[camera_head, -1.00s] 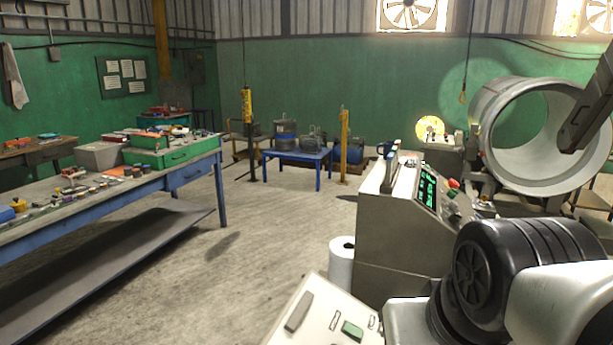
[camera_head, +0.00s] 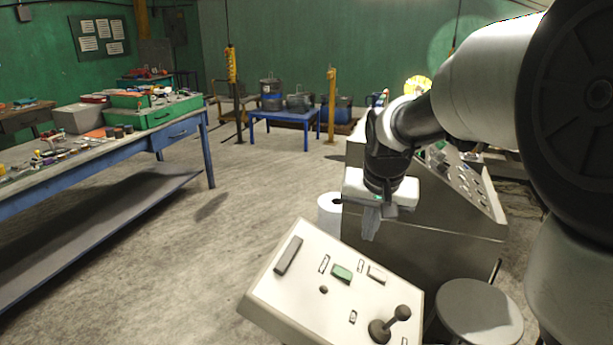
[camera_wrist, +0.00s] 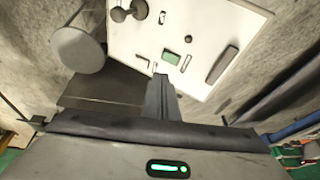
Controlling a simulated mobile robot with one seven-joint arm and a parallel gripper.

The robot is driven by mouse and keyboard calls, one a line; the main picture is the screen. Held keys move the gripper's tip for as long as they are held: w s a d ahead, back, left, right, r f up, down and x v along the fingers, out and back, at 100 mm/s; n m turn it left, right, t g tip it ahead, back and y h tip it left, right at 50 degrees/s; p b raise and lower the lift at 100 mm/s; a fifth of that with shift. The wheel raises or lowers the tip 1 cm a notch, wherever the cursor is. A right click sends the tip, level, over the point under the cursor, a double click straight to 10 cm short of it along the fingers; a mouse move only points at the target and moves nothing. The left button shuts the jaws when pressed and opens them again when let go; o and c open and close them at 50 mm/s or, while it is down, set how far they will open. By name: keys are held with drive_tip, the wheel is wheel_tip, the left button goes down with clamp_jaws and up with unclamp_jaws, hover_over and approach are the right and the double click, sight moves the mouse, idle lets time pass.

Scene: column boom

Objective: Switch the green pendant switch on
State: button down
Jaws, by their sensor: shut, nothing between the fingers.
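The green switch (camera_head: 341,273) is a small green rocker on the sloping white face of a control box (camera_head: 290,292). It also shows in the wrist view (camera_wrist: 170,58), just beyond my fingertips. My gripper (camera_head: 370,234) is shut and empty, pointing down. In the head view it hangs above and behind the box's upper right edge. In the wrist view my fingers (camera_wrist: 161,82) point toward the green rocker and appear apart from it. The rocker's tilt is too small to tell.
The same box face carries a white rocker (camera_head: 376,274), a dark bar (camera_head: 288,255) and a black joystick (camera_head: 390,324). A round stool (camera_head: 478,310) stands at right. A grey console (camera_head: 420,245) stands behind my gripper. Open floor lies left of the box.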

drive_tip(key=w+f+m+b, duration=0.1)
drive_tip(key=w+f, duration=0.4)
drive_tip(key=f, duration=0.1)
drive_tip(key=shift+w+d+f, duration=0.25)
drive_tip(key=shift+w+f, duration=0.05)
drive_tip(key=shift+w, duration=0.1)
hover_over(350, 275)
drive_tip(key=s, duration=0.1)
drive_tip(key=f, duration=1.2)
drive_tip(key=shift+s+d, duration=0.15)
drive_tip(key=shift+s, duration=0.05)
drive_tip(key=shift+w+a+f, duration=0.15)
drive_tip(key=shift+a+f, duration=0.05)
drive_tip(key=shift+f, duration=0.5)
drive_tip(key=shift+b, duration=0.3)
